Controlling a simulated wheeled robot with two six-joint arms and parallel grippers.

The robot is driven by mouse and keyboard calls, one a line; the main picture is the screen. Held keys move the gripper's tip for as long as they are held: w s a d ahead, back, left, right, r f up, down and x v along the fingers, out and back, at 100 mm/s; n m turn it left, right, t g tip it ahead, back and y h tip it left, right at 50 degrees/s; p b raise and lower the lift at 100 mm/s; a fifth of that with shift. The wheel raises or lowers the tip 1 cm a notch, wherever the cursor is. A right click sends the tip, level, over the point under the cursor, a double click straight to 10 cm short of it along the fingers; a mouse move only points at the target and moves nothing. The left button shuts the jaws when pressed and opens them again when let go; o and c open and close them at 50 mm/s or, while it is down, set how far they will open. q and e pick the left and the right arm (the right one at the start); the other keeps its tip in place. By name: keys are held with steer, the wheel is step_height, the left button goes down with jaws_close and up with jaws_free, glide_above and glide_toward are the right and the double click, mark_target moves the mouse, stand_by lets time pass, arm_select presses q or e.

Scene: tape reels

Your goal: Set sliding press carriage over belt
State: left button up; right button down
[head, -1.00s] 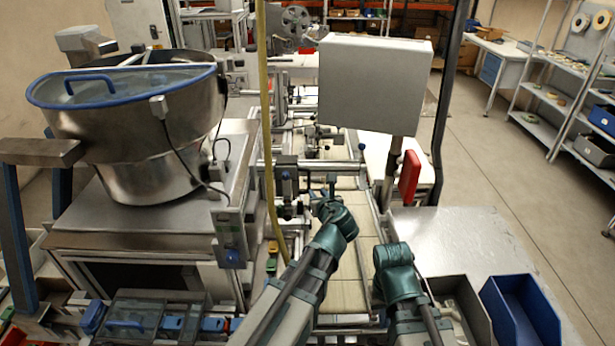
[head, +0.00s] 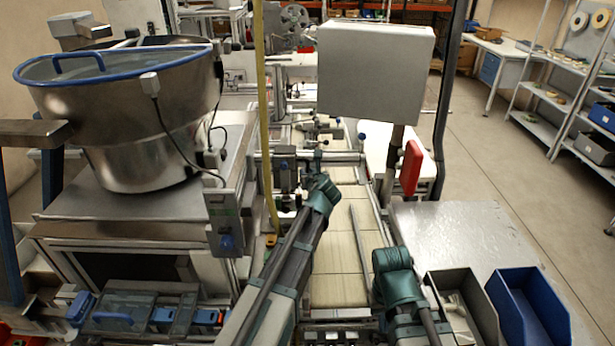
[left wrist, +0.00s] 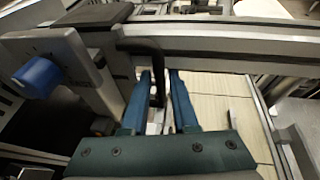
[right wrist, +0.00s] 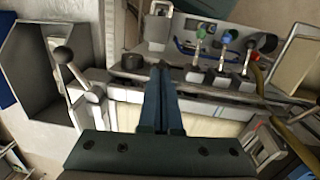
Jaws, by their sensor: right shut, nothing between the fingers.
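The press carriage (head: 287,175) is a grey and dark block at the left side of the pale belt (head: 338,258), on a crossbar (head: 335,157) that spans the belt. My right gripper (right wrist: 161,70) is shut and empty, over the near end of the belt beside a dark round knob.
A grey bin (head: 462,305) and a blue bin (head: 530,310) stand at the right. Small levers with coloured knobs (right wrist: 224,40) show in the right wrist view. A yellow hose (head: 264,130) hangs left of the belt. A grey box (head: 375,70) stands above the belt's right side.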

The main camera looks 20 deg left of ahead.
arm_select(q)
steer(key=shift+w+a+f, duration=0.1)
steer(key=shift+w, duration=0.05)
jaws_close()
stand_by(1.4)
